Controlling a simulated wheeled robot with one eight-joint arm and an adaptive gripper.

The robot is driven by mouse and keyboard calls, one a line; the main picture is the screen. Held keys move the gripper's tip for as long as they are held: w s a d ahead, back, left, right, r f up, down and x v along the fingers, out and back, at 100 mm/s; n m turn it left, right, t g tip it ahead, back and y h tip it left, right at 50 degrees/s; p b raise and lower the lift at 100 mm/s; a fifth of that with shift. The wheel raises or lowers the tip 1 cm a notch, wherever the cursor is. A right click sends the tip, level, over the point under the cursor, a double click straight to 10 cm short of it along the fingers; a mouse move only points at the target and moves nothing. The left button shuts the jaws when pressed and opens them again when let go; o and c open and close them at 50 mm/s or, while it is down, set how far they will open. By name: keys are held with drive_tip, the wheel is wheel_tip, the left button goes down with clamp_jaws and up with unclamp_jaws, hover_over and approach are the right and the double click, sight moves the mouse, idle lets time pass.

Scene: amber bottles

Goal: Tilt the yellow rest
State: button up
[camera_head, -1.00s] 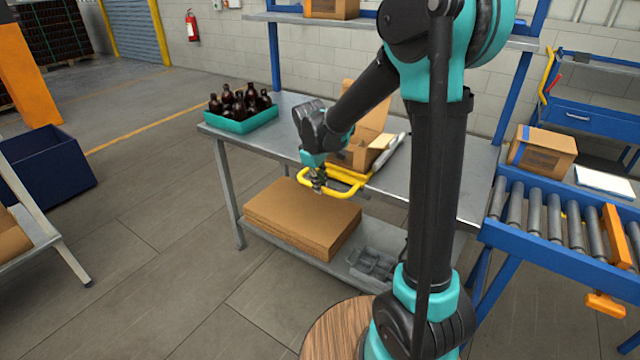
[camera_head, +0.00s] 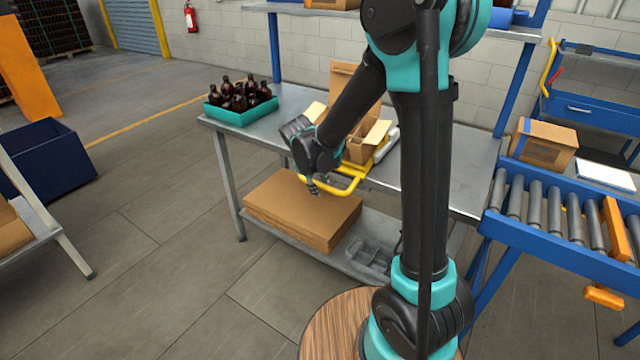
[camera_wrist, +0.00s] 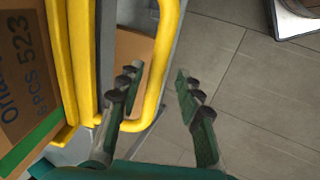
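The yellow rest (camera_head: 346,188) is a tubular frame on the metal table, with a rounded handle loop jutting past the front edge. An open cardboard box (camera_head: 358,150) stands on it with its flaps spread. My gripper (camera_head: 314,189) is at the left end of the loop. In the wrist view my gripper (camera_wrist: 158,82) is open, its two fingers well apart. The loop's outer bar (camera_wrist: 166,62) shows between the fingertips, and the left finger overlaps the loop's opening. I see no grip on the bar. The printed box side (camera_wrist: 22,70) is at the left.
A teal tray (camera_head: 240,115) of brown bottles (camera_head: 238,96) stands at the table's left end. Stacked cardboard (camera_head: 300,205) and a grey divided tray (camera_head: 368,255) lie on the lower shelf. A roller conveyor (camera_head: 560,210) stands at the right.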

drive_tip(key=v, duration=1.2)
idle(0.3)
drive_tip(key=s+d+f+m+y, duration=0.1)
drive_tip(key=s+d+f+m, duration=0.4)
drive_tip(key=s+d, duration=0.3)
drive_tip(key=s+d+f+m+y, duration=0.1)
drive_tip(key=s+d+f+m, duration=0.4)
drive_tip(key=s+d, duration=0.4)
drive_tip(key=shift+s+d+f+m+y, duration=0.25)
drive_tip(key=shift+d+f+m+y, duration=0.15)
drive_tip(key=shift+f, duration=0.3)
idle(0.6)
